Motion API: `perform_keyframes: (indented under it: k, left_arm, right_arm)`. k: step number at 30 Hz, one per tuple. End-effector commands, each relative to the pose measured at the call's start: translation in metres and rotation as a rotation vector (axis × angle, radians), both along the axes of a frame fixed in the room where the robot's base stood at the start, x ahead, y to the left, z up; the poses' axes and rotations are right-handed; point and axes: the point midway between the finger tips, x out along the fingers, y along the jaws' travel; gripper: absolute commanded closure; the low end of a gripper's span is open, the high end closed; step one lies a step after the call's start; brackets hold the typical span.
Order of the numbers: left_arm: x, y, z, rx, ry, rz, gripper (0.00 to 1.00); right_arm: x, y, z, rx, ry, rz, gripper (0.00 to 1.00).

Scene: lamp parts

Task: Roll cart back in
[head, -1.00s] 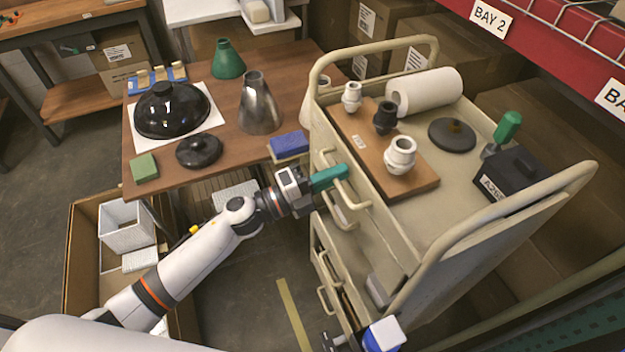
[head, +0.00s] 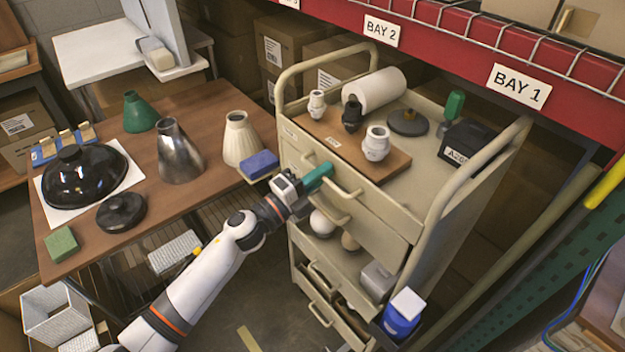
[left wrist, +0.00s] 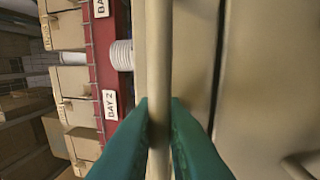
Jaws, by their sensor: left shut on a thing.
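The beige cart (head: 385,215) stands right of the wooden table in the head view, in front of the red shelf. My left gripper (head: 325,172), with green fingers, is shut on a drawer handle (head: 348,192) on the cart's near side. In the left wrist view the green fingers (left wrist: 158,112) sit on both sides of the beige handle bar (left wrist: 158,60). The cart's top carries a wooden board (head: 365,150) with lamp sockets, a white roll (head: 375,92), a dark disc (head: 408,122) and a black box (head: 468,142). My right gripper is not in view.
The wooden table (head: 210,105) holds several lampshades, a black dome (head: 82,178) and a blue sponge block (head: 260,163) near the cart. The red shelf (head: 440,50) with BAY signs runs behind the cart. A blue container (head: 402,315) sits at the cart's lower end.

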Motion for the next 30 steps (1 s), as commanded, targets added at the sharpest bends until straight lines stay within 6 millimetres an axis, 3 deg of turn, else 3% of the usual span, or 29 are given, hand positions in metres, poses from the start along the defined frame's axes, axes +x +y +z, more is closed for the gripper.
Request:
perform_keyframes:
  k: [13,14,17,30]
  left_arm:
    - [0.0026,-0.0028,0.0014,-0.001,-0.001,0.003,1.00]
    - [0.0027,-0.0029,0.0016,-0.002,-0.001,0.004,0.86]
    - [0.0024,-0.0029,0.0015,-0.002,-0.001,0.003,0.70]
    - [0.0014,-0.0029,-0.0019,0.003,0.003,0.002,0.70]
  right_arm:
    - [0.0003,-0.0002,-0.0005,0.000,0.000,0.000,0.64]
    - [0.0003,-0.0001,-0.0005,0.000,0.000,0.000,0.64]
    - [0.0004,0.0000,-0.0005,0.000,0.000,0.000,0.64]
    - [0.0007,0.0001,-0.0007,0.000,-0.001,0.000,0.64]
